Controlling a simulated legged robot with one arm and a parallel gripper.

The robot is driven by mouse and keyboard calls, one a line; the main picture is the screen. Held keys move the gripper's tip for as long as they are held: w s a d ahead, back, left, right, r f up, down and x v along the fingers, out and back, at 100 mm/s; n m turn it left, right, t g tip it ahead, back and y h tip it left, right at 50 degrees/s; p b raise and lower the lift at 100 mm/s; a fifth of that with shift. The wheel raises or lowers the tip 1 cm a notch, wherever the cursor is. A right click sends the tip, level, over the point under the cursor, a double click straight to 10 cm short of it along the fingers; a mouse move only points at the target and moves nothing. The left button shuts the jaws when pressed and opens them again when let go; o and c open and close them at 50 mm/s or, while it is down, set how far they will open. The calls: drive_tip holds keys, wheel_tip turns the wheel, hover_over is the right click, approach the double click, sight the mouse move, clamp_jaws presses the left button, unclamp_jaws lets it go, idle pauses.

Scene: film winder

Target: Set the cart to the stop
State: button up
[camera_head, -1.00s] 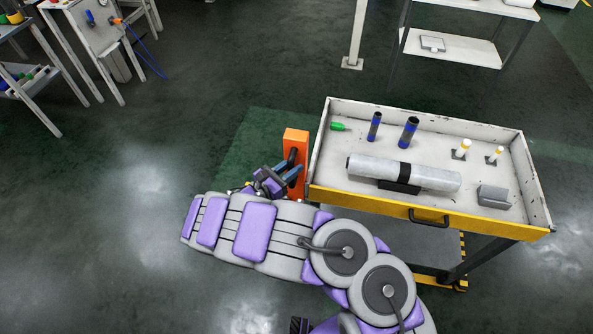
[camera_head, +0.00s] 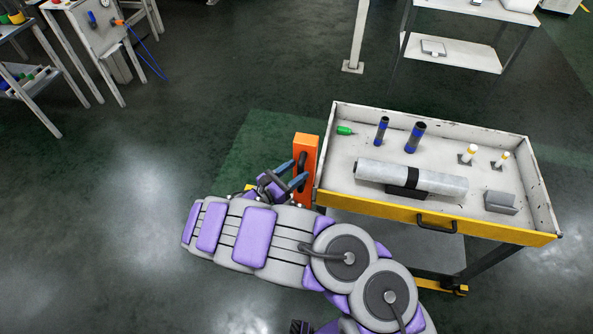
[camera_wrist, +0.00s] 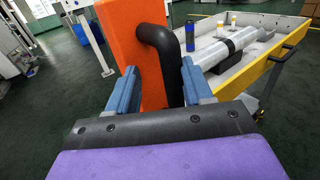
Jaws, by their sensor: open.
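The cart (camera_head: 335,185) is a white tray with a yellow front edge on legs, right of centre in the head view. An orange upright (camera_head: 304,150) with a black handle (camera_wrist: 166,58) stands at the cart's left end. My gripper (camera_head: 299,173) is open at the orange upright. In the wrist view the black handle lies between the two blue fingers (camera_wrist: 160,85), nearer the right one. Whether a finger touches it I cannot tell. The cart's yellow edge (camera_wrist: 268,75) shows at the right there. No stop can be made out.
The cart carries a grey roll (camera_head: 440,182), two dark blue-banded cylinders, a green item (camera_head: 344,130), two small white-and-yellow posts and a grey block (camera_head: 500,202). A post (camera_head: 357,40) and a white table (camera_head: 455,50) stand behind. Open floor lies left.

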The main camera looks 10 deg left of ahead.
drive_tip(key=p+v, duration=0.2)
drive_tip(key=v, duration=1.4)
drive_tip(key=shift+s+d, duration=0.3)
drive_tip(key=shift+s, duration=0.15)
drive_tip(key=shift+r, duration=0.1)
drive_tip(key=shift+a, duration=0.1)
